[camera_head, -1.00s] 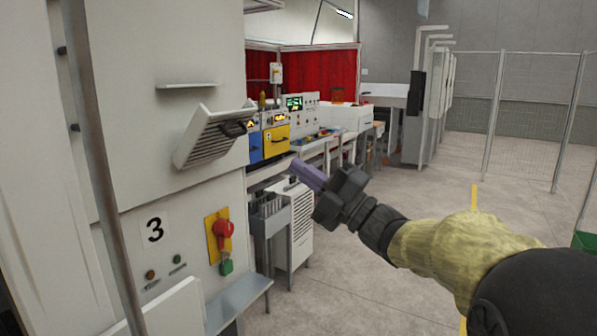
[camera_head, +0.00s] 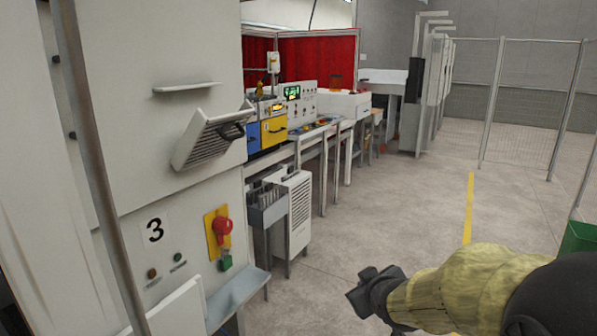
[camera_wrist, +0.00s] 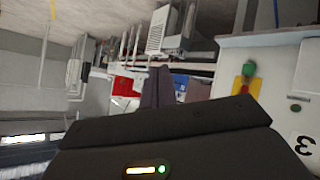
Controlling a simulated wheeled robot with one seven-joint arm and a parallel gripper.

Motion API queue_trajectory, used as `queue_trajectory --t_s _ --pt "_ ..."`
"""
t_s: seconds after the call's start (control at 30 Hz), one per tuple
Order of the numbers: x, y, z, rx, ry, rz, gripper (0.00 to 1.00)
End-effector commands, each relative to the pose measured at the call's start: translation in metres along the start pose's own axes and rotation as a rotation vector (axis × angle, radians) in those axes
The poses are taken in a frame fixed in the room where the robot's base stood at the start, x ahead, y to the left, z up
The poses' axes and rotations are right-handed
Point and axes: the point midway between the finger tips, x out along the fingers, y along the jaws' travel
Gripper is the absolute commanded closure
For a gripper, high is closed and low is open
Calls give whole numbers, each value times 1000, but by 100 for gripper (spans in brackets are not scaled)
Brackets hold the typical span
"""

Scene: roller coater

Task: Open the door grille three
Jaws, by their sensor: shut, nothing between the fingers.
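The door grille (camera_head: 207,138) is a pale slatted flap with a black handle (camera_head: 230,130) on the front of the white machine in the head view. It stands tilted out from the machine wall, its upper edge outward. The grille is not visible in the wrist view.
A red knob on a yellow plate (camera_head: 218,235) and a light-blue ledge (camera_head: 237,298) are below the grille. A vertical grey post (camera_head: 100,175) stands in front of the machine. A workbench with coloured boxes (camera_head: 273,130) runs behind. The floor at centre right is open.

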Motion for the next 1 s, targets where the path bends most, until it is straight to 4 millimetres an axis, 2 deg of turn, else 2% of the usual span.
queue_trajectory --t_s 0.03,0.2,0.3,0.4,0.5,0.7,0.87,1.0 --pt "-7 -10 22 66 -95 -24 100" --pt "-41 -48 98 294 -429 -92 100" --pt "-66 -68 132 408 -597 -117 100" --pt "-84 -80 152 483 -704 -130 100" --pt "-90 -86 159 511 -744 -136 100" --pt "-90 -86 160 511 -744 -136 100" --pt "-90 -86 159 510 -743 -136 69" --pt "-89 -86 159 510 -742 -136 69"
